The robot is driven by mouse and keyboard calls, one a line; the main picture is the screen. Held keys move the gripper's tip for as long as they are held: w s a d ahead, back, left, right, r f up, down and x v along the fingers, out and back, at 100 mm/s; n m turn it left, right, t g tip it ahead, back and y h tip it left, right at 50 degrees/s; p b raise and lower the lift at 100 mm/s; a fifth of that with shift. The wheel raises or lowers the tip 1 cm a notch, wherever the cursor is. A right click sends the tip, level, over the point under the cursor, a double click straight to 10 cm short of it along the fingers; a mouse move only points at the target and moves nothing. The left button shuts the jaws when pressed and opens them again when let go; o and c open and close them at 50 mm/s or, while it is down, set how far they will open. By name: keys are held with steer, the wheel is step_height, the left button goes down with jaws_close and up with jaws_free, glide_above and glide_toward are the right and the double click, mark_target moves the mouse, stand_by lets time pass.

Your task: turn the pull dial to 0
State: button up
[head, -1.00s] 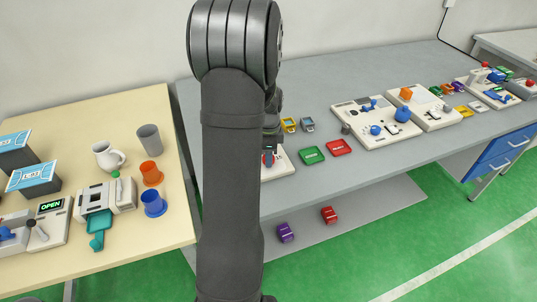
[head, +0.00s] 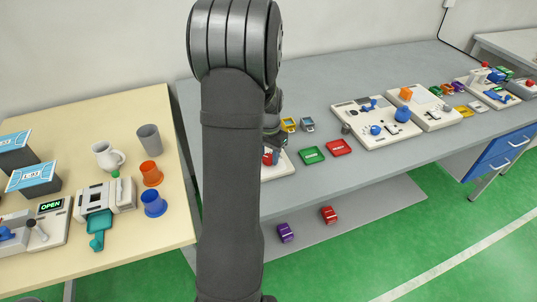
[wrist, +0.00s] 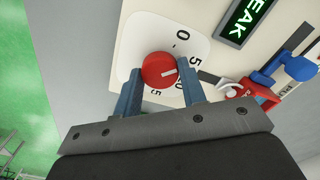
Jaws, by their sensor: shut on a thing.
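The pull dial (wrist: 156,70) is a round red knob with a white pointer mark, on a white numbered plate in the wrist view. The pointer aims to the right, near the 5 and a partly hidden number below it. The 0 (wrist: 180,35) is at the upper right of the dial. My gripper (wrist: 160,82) has its two blue fingers on either side of the dial, shut on it. In the head view, a bit of red dial (head: 267,156) shows beside my gripper (head: 274,153), mostly hidden by my arm.
A lit green display (wrist: 247,18) is on the same panel, with a blue knob (wrist: 298,67) and a red part (wrist: 258,98) to the right of the dial.

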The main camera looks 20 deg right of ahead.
steer(key=n, duration=0.6)
steer(key=shift+n, duration=0.4)
stand_by(0.3)
steer(key=o, duration=1)
step_height(320, 180, up, 18)
steer(key=shift+f, duration=0.2)
steer(key=shift+f, duration=0.1)
